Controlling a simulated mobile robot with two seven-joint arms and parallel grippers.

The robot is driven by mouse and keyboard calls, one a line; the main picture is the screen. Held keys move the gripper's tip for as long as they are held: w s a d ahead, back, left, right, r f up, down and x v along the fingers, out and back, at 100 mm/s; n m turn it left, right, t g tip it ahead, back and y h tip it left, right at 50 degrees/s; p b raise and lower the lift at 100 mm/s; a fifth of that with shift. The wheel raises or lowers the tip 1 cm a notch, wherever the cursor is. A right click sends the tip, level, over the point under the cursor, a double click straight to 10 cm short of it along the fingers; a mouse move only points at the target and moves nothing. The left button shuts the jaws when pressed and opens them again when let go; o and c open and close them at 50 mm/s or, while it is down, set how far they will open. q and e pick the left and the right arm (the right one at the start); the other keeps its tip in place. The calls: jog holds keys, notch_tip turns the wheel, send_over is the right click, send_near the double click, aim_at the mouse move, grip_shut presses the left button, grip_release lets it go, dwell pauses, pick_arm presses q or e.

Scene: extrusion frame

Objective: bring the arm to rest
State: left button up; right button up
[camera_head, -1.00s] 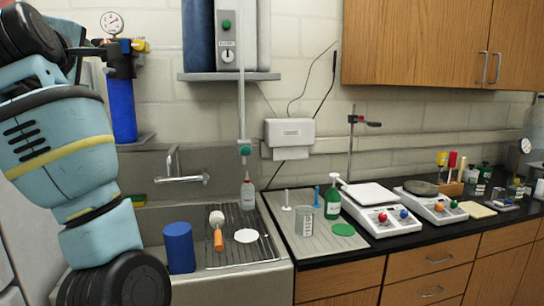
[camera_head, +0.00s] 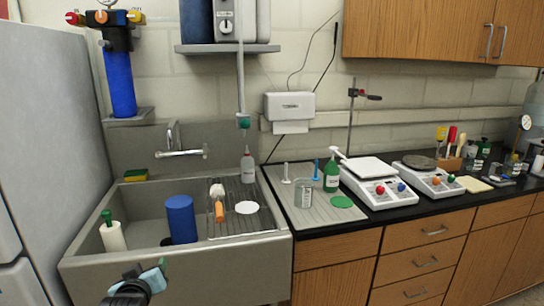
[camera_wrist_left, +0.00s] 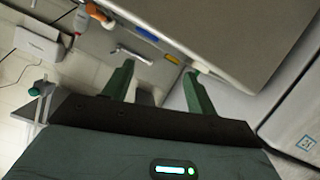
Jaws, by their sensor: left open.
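My left gripper (camera_head: 152,275) shows small at the bottom left of the head view, in front of the sink's front wall. In the left wrist view its two green fingers (camera_wrist_left: 157,88) stand wide apart with nothing between them. Most of my left arm is outside the head view. The sink (camera_head: 80,262) is behind the gripper, and I see no contact with it. My right gripper is not in view.
The sink holds a blue cylinder (camera_head: 181,220), a white bottle with a green top (camera_head: 113,236) and an orange-handled brush (camera_head: 219,212). A grey cabinet (camera_head: 45,130) stands at the left. Balances (camera_head: 384,188) sit on the black counter at the right.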

pick_arm(q)
jog(key=s+d+f+m+g+h, duration=0.1)
jog(key=s+d+f+m+h, duration=0.15)
jog(key=s+f, duration=0.9)
jog(key=s+d+f+m+g+h, duration=0.1)
jog(key=s+d+f+m, duration=0.1)
jog(key=s+f, duration=0.6)
jog(key=s+d+f+m+g+h, duration=0.1)
jog(key=s+d+f, duration=0.4)
jog(key=s, duration=1.1)
notch_tip(320, 180, down, 3)
jog(key=m+g, duration=0.1)
jog(key=m, duration=0.1)
jog(key=shift+d+m+h, duration=0.15)
jog(key=shift+m+h, duration=0.2)
